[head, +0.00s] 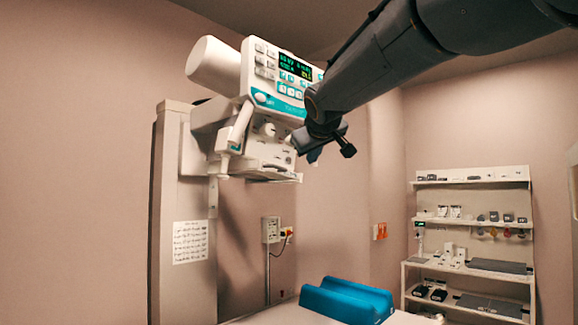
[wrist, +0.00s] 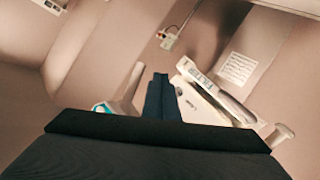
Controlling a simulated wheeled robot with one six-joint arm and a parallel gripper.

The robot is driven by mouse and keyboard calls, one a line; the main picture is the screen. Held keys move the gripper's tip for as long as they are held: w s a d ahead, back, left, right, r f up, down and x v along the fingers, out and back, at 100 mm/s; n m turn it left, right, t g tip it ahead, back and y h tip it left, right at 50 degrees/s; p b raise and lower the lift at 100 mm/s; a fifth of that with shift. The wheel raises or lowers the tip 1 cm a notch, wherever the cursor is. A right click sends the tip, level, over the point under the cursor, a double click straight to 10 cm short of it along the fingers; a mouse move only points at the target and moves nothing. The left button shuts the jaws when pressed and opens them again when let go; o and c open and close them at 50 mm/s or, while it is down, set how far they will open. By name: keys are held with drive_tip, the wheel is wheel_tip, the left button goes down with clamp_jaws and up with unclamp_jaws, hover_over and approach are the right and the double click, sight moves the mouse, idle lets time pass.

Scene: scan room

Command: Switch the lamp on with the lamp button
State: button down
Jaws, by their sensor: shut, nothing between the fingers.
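The white X-ray tube head (head: 222,70) hangs on a column at centre left in the head view. I cannot tell which one is the lamp button, and my arm covers the panel's right side. My gripper (head: 314,155) is at the panel's lower right, pointing down; I cannot tell whether it touches. In the wrist view my gripper's dark fingers (wrist: 161,96) are together and empty, with white parts of the tube head (wrist: 207,107) beside them. No lit lamp is visible.
A blue cradle (head: 345,300) lies on the table below. A white shelf unit (head: 474,174) with small items stands at the back right. A wall box (head: 270,230) and a printed notice (head: 190,242) are below the tube head. The room's middle is open.

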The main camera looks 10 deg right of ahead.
drive_tip(key=shift+w+a+b, duration=0.3)
drive_tip(key=shift+w+a, duration=0.5)
drive_tip(key=shift+w, duration=0.3)
drive_tip(key=shift+w+a+b, duration=0.25)
drive_tip(key=shift+w+a, duration=0.5)
drive_tip(key=shift+w, duration=0.3)
idle(0.5)
drive_tip(key=shift+w+a, duration=0.25)
drive_tip(key=shift+w, duration=0.1)
drive_tip(key=shift+w+a, duration=0.2)
drive_tip(key=shift+w, duration=0.05)
idle(0.8)
drive_tip(key=shift+s+d+b, duration=0.35)
drive_tip(key=shift+s+d, duration=0.1)
drive_tip(key=shift+s, duration=0.2)
idle(0.3)
drive_tip(key=s+d, duration=0.1)
drive_tip(key=s, duration=0.1)
drive_tip(key=s+d, duration=0.2)
idle(0.4)
